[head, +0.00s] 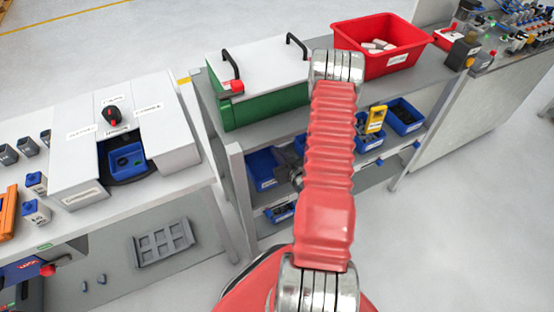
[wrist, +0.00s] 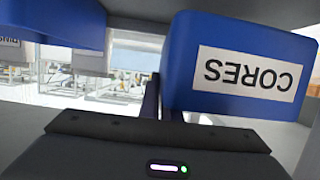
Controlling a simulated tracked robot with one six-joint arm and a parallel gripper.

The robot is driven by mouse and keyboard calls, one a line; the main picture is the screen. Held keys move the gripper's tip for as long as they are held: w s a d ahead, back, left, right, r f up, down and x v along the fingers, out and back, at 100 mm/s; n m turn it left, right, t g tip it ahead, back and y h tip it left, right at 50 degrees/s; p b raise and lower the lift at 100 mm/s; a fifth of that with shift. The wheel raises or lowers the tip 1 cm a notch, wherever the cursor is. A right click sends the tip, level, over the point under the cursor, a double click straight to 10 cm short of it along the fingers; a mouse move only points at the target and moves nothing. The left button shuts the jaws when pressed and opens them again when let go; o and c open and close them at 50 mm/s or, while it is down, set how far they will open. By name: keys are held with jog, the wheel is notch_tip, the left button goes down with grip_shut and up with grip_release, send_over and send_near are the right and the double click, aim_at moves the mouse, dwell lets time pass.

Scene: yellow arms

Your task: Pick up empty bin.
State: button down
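A blue bin (wrist: 235,75) with a white "CORES" label, upside down in the picture, fills the right of the wrist view, close in front of my gripper (wrist: 160,97). The narrow dark fingers stand at the bin's left edge. I cannot tell whether they touch or pinch it. The inside of this bin is hidden. In the head view my gripper (head: 292,170) is at the shelf, partly behind my red arm, beside a blue bin (head: 262,168) on the middle shelf. I cannot tell for certain which bin is empty.
More blue bins (head: 405,115) stand along the shelf to the right, one holding a yellow device (head: 376,119). Another blue bin (wrist: 55,22) is at upper left in the wrist view. A red bin (head: 382,45) with white items and a green-and-white box (head: 262,80) stand on top.

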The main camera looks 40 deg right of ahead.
jog(key=shift+r, duration=2.65)
